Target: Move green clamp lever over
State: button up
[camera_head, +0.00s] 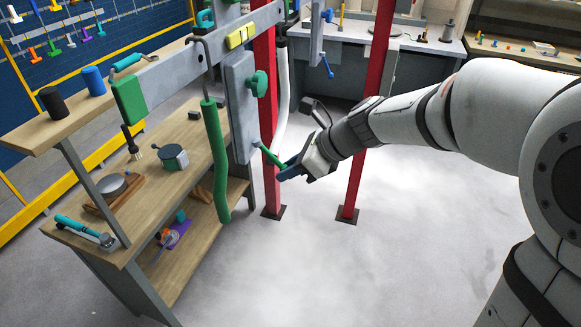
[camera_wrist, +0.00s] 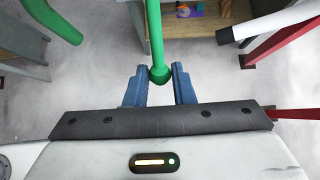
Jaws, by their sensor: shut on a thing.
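The green clamp lever (camera_head: 269,156) is a thin green rod that slants down and right from the lower part of a grey upright plate (camera_head: 239,105). My gripper (camera_head: 286,171) is at its free lower end, with blue fingers shut on it. In the wrist view the lever (camera_wrist: 155,35) comes down from the top edge. Its round green knob lies between the two blue fingertips of my gripper (camera_wrist: 158,86). In the head view the fingers partly hide the lever's tip.
A long green-sleeved handle (camera_head: 217,155) hangs left of the plate, and a white tube (camera_head: 281,100) hangs behind it. Red posts (camera_head: 365,130) stand behind my wrist. A wooden bench (camera_head: 150,205) with tools stands at left. The floor in front is clear.

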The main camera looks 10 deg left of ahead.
jog(key=shift+b+x, duration=0.35)
jog(key=shift+x, duration=0.85)
jog(key=shift+a, duration=0.15)
jog(key=shift+a, duration=0.25)
jog(key=o, duration=0.8)
jog(key=shift+o, duration=0.2)
jog(key=shift+w, duration=0.1)
jog(key=v, duration=0.8)
jog(key=s+d+f+n+t+h, duration=0.1)
jog(key=s+d+f+n+h, duration=0.1)
jog(key=d+n, duration=0.4)
jog(key=s+d+f+n+h, duration=0.2)
jog(key=s+d+n+h, duration=0.2)
jog(key=d, duration=0.7)
jog(key=s+d+f+n+t+h, duration=0.1)
jog(key=s+d+f+n+h, duration=0.1)
jog(key=s+d+n, duration=0.6)
jog(key=shift+n+t+h, duration=0.3)
jog(key=shift+n+h, duration=0.2)
jog(key=shift+h, duration=0.1)
